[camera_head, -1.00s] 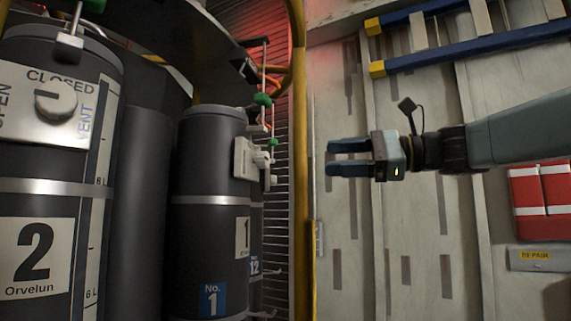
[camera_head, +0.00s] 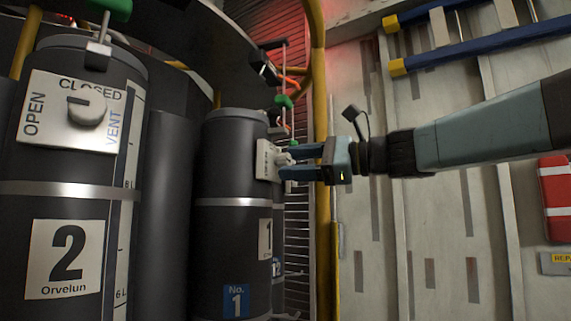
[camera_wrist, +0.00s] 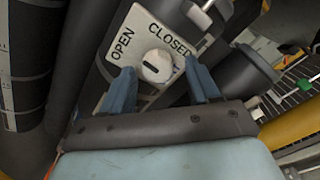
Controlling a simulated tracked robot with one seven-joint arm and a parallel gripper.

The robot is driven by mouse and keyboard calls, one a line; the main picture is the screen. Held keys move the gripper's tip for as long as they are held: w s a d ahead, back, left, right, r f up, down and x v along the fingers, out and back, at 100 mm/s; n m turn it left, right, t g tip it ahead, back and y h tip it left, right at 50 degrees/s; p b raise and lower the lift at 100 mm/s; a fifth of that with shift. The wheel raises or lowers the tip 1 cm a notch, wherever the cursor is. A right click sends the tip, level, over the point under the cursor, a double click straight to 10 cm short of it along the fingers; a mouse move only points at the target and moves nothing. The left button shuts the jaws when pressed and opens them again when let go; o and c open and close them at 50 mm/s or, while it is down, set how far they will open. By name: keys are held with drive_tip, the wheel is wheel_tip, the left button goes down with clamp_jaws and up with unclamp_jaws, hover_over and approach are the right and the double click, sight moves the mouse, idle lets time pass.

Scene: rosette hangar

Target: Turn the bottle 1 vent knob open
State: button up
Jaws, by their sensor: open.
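Bottle 1 (camera_head: 229,165) is a dark cylinder with a blue "No. 1" label, right of bottle 2 in the head view. Its white vent plate (camera_head: 265,160) faces right, seen nearly edge-on. In the wrist view the plate (camera_wrist: 119,59) reads OPEN and CLOSED, and the round white vent knob (camera_wrist: 157,66) with a dark mark sits on it. My gripper (camera_head: 284,162) is open, its fingers reaching toward the knob from the right. In the wrist view my two blue fingers (camera_wrist: 164,82) stand on either side of the knob. I cannot tell whether they touch it.
Bottle 2 (camera_head: 68,213) with its own vent knob (camera_head: 87,107) stands at left. A yellow post (camera_head: 320,235) rises close behind my gripper. A blue ladder-like rail (camera_head: 480,45) is on the pale wall at upper right, with a red case (camera_head: 556,197) below it.

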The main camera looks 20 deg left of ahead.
drive_tip(key=shift+a, duration=0.4)
